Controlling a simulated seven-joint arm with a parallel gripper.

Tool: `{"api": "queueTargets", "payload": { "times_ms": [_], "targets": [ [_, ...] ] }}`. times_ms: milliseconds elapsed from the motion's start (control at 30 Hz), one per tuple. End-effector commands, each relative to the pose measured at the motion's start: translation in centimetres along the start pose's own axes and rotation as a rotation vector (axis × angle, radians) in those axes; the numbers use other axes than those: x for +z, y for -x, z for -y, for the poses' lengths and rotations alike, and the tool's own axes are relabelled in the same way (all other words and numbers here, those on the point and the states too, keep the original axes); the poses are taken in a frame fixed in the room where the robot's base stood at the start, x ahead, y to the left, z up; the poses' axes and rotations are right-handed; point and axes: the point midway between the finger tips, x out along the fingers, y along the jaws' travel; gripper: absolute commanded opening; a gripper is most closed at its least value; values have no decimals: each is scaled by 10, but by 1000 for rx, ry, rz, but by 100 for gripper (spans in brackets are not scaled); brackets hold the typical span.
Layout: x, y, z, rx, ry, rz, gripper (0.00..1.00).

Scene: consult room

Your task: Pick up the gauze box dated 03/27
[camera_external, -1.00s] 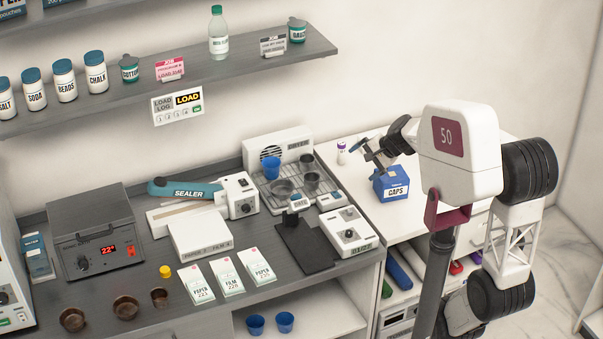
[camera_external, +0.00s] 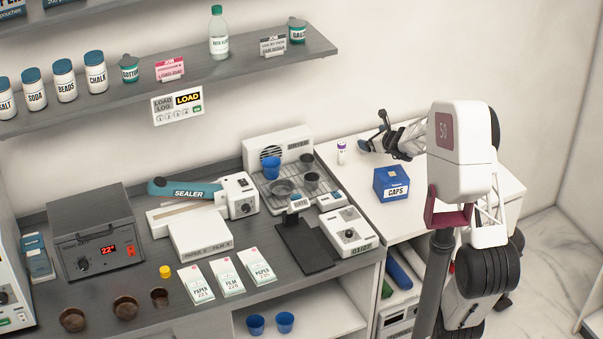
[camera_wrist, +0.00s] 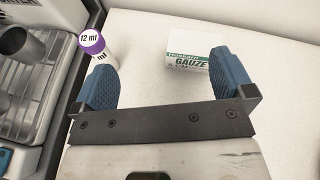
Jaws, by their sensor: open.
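A white gauze box (camera_wrist: 190,58) with a green top band and the word GAUZE lies on the white counter in the wrist view. Its right end is partly hidden behind my right finger, and no date on it is readable. My gripper (camera_wrist: 160,63) is open and empty, its blue pads apart, with the box ahead of it and nearer the right pad. In the external view my gripper (camera_external: 374,137) is over the back of the white counter. I cannot make out the gauze box there.
A blue CAPS box (camera_external: 391,184) stands nearer the counter's front. The dryer rack (camera_wrist: 28,75) is at left. White counter (camera_wrist: 285,60) is clear at right.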

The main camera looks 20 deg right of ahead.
Motion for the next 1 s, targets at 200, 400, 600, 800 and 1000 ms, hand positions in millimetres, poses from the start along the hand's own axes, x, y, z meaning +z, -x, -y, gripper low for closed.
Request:
{"api": "queueTargets", "payload": {
  "times_ms": [200, 400, 600, 800, 1000],
  "targets": [
    [-35, -22, 31, -95, -194, -11, 100],
    [-43, -26, 38, -120, -245, -12, 100],
    [-43, -26, 38, -119, -244, -13, 100],
    [-43, -30, 38, -118, -243, -12, 100],
    [-44, -43, 39, -118, -243, -14, 100]
  ]
}}
